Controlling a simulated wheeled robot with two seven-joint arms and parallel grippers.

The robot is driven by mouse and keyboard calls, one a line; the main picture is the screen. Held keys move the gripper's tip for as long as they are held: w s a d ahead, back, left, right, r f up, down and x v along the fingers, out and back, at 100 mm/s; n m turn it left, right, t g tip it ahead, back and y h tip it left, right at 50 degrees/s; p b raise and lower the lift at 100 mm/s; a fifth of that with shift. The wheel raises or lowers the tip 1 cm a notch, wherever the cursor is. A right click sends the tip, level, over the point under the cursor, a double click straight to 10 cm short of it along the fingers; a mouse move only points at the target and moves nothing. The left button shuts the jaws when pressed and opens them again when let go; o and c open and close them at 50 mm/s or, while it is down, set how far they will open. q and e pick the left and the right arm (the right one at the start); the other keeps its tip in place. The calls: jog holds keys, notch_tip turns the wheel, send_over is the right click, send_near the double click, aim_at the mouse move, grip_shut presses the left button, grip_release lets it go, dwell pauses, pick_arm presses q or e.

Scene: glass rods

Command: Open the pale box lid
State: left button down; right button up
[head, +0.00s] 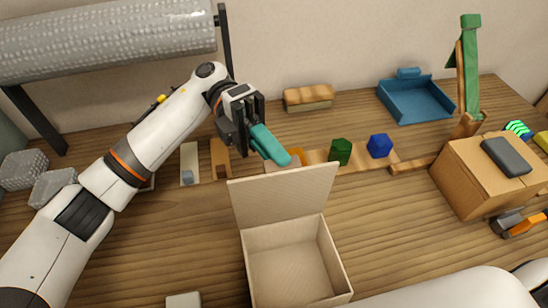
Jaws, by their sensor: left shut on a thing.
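The pale box (334,262) stands at the bottom centre of the head view, and its inside shows empty. Its pale lid (283,197) stands raised at the far side, tilted up and away from the opening. My left gripper (254,128) is behind and above the lid, shut on a teal rod (269,144). The rod's rounded end points down to the right, near the lid's top edge. I cannot tell whether it touches the lid. My right gripper is out of view; only part of my right arm shows at the bottom right.
A cardboard box (468,187) with a dark case (506,157) on it stands at right. A blue tray (412,101) is at the back. Green (341,151) and blue (379,146) blocks sit behind the lid. A bubble-wrap roll (110,38) hangs at back left. Table right of the pale box is clear.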

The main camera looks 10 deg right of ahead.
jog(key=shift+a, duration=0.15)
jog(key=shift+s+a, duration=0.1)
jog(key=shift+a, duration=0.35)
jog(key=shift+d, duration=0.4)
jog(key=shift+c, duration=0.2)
